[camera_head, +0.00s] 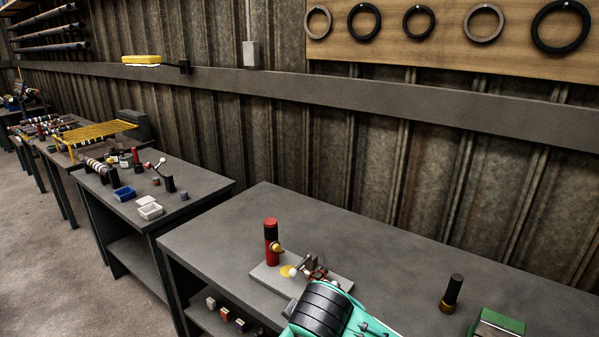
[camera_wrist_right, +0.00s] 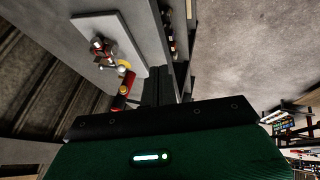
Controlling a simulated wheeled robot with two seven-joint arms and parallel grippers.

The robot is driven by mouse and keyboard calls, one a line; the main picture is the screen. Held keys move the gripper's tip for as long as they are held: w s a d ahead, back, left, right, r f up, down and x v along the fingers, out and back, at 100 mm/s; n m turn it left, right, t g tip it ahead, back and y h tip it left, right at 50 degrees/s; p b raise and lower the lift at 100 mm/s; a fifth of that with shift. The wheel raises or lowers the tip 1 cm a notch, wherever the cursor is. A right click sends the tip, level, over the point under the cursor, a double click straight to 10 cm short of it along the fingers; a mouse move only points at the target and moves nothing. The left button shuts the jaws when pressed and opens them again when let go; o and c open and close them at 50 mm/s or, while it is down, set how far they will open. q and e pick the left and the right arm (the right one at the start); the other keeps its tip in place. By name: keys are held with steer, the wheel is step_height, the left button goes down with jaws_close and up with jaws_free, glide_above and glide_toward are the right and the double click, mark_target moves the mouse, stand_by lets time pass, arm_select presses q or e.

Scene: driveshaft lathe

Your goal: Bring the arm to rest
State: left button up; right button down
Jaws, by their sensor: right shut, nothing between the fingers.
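The teal and black arm part (camera_head: 322,312) at the bottom of the head view is mine. It is in front of the near edge of the grey bench, and no fingertips can be made out there. In the right wrist view my right gripper (camera_wrist_right: 158,78) shows as dark fingers close together, with nothing between them. They are beside the bench edge, apart from the grey plate (camera_wrist_right: 88,26). My left gripper is in neither view.
The near bench (camera_head: 400,240) holds the plate with a small metal device (camera_head: 312,268), a red and black cylinder (camera_head: 271,242), a dark cylinder with a brass base (camera_head: 452,293) and a green box (camera_head: 497,322). The bench's back middle is clear.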

steer(key=s+d+f+m+g+h, duration=0.1)
steer(key=s+d+f+m, duration=0.4)
steer(key=s+d+f, duration=0.55)
steer(key=s+d+f+m+g+h, duration=0.15)
steer(key=s+d+f+m, duration=0.25)
steer(key=s+d+f, duration=0.65)
steer(key=s+d+f+g, duration=0.1)
steer(key=s+f, duration=0.1)
steer(key=f, duration=1.3)
steer(key=s+d+f+g, duration=0.1)
steer(key=s+f, duration=0.2)
steer(key=f, duration=1.2)
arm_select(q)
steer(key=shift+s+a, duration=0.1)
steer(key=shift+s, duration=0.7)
arm_select(e)
steer(key=s+d+f, duration=0.3)
steer(key=s+f, duration=1.5)
steer(key=shift+s+f+g+y, duration=0.15)
steer(key=shift+f+g+y, duration=0.05)
steer(key=shift+g+y, duration=0.2)
